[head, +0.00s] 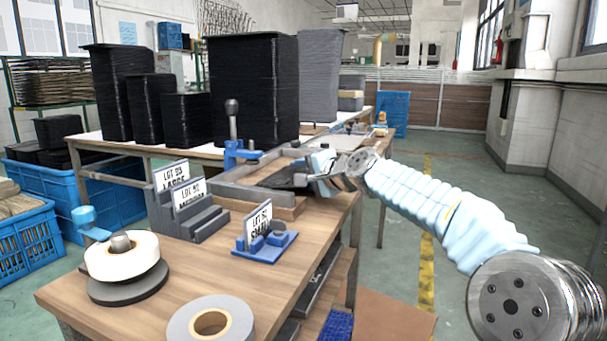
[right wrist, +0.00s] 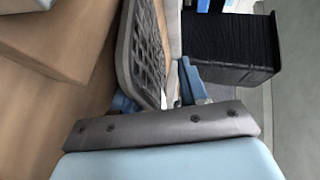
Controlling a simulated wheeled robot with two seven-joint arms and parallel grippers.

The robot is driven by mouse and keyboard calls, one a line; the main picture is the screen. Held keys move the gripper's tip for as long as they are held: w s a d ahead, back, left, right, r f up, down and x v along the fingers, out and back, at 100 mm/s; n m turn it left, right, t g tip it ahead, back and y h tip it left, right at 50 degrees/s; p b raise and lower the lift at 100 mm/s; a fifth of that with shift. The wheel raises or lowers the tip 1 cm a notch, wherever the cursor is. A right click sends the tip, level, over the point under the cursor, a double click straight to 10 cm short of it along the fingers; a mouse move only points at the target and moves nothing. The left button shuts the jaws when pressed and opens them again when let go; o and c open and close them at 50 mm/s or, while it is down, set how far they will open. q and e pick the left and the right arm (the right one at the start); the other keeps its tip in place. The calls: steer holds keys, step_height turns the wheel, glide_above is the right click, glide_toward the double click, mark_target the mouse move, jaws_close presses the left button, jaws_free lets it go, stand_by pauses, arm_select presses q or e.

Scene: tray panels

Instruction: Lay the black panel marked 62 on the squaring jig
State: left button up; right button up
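The squaring jig (head: 233,191) stands on the wooden bench, with grey rails and a wood-coloured base. A dark panel (head: 284,178) lies at the jig, partly hidden by my gripper; I can read no number on it. In the right wrist view a dark lattice panel with a grey rim (right wrist: 143,45) shows at a slant between the blue fingers. My right gripper (head: 318,176) is at the panel's right side. Its fingers (right wrist: 160,95) stand well apart, with a light gap between the panel and the right finger. My left gripper is not in view.
Tall black stacks (head: 255,90) stand on the table behind. Grey stepped holders (head: 187,215) with lot signs and a blue holder with a sign (head: 265,243) are in front of the jig. Tape rolls (head: 211,322) lie nearer. Blue crates (head: 30,240) stand at left; the right-hand floor is open.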

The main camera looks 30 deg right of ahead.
steer(key=b+v, duration=0.1)
steer(key=v, duration=1.2)
steer(key=shift+s, duration=0.4)
